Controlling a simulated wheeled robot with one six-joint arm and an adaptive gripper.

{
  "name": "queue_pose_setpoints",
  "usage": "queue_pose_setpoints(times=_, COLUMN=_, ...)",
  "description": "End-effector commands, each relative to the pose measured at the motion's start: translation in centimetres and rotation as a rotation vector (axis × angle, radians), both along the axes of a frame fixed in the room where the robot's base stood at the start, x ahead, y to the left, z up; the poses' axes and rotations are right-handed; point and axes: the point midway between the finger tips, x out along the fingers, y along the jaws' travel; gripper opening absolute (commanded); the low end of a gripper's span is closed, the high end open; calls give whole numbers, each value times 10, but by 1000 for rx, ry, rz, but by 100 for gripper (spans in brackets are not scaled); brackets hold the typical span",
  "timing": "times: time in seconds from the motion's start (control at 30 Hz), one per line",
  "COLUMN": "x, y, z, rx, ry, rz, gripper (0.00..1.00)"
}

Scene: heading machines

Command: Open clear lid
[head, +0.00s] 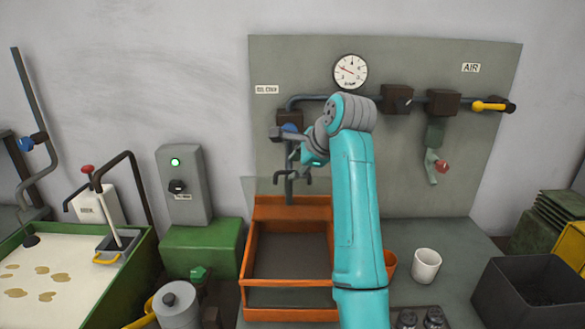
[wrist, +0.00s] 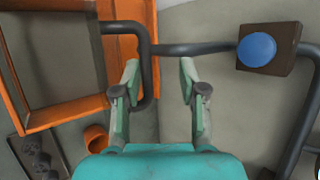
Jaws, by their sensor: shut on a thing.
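The clear lid (head: 259,187) is a faint see-through panel, hard to make out, raised at the back of the orange-framed box (head: 289,284). The box's front part looks uncovered in the head view. My gripper (head: 307,172) is at the back of the box, above its rear edge, partly hidden by my arm. In the wrist view, my gripper (wrist: 158,85) has its fingers on either side of a dark bent handle (wrist: 148,62), which lies against the left finger. The orange frame (wrist: 125,52) is to the left there.
A brown valve with a blue knob (wrist: 257,50) and its pipe (wrist: 198,49) are close to my gripper. A white cup (head: 426,266) and a dark bin (head: 535,290) stand to the right. A green-based switch box (head: 181,187) stands to the left.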

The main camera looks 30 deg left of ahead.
Motion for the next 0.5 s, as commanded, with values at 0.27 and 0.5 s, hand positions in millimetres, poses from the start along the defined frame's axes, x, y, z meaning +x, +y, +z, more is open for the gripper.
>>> queue_pose_setpoints(times=0.27, x=-8, y=-40, z=52, rx=19, ry=-29, rz=-16, gripper=23)
queue_pose_setpoints(times=0.5, x=-15, y=-51, z=60, rx=13, ry=-23, rz=-12, gripper=23)
